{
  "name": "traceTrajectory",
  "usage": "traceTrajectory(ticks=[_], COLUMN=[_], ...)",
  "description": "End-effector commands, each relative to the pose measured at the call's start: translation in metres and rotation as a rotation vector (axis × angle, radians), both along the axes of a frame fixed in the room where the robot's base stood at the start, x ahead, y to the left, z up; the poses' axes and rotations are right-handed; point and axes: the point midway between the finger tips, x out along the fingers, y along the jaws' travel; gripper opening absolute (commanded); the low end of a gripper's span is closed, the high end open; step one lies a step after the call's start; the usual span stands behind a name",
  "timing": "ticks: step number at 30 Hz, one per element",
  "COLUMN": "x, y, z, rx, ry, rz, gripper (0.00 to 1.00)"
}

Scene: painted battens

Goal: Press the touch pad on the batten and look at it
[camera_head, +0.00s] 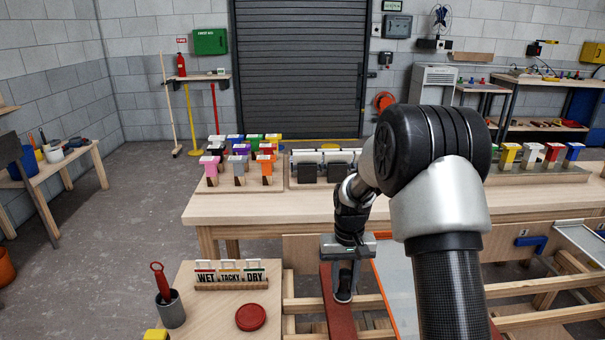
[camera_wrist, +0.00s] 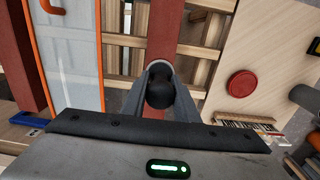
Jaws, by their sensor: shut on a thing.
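My gripper (camera_head: 344,288) points down over a red-brown painted batten (camera_head: 339,318), which lies on a pale wooden rack. It is shut on a dark, round-topped thing, seemingly the touch pad (camera_wrist: 160,88), held between the fingers in the wrist view. The batten (camera_wrist: 162,35) runs away behind the pad there. The pad's underside is hidden, and I cannot tell whether it touches the batten. A small stand holds WET (camera_head: 205,274), TACKY (camera_head: 229,273) and DRY (camera_head: 254,273) cards on the side table at left.
A red round disc (camera_head: 251,317) and a grey cup (camera_head: 171,310) with a red-handled tool stand on that side table. An orange-edged pale panel (camera_head: 396,285) lies close right of the batten. A long workbench (camera_head: 250,208) with coloured blocks stands behind.

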Motion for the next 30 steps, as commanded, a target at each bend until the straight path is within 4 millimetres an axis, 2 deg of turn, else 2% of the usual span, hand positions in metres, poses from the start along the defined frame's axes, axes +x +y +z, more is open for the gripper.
traceTrajectory(ticks=[1,6,16,25,30], x=[-0.004,-0.03,-0.085,-0.087,-0.092], y=[0.0,-0.001,0.0,0.0,0.0], z=[0.015,0.064,0.137,0.168,0.193], rx=[-0.001,-0.002,0.0,0.0,-0.001], ry=[-0.005,-0.006,-0.003,0.003,0.004], rz=[0.0,0.001,-0.001,-0.001,0.0], gripper=[0.11,0.11,0.11,0.11,0.11])
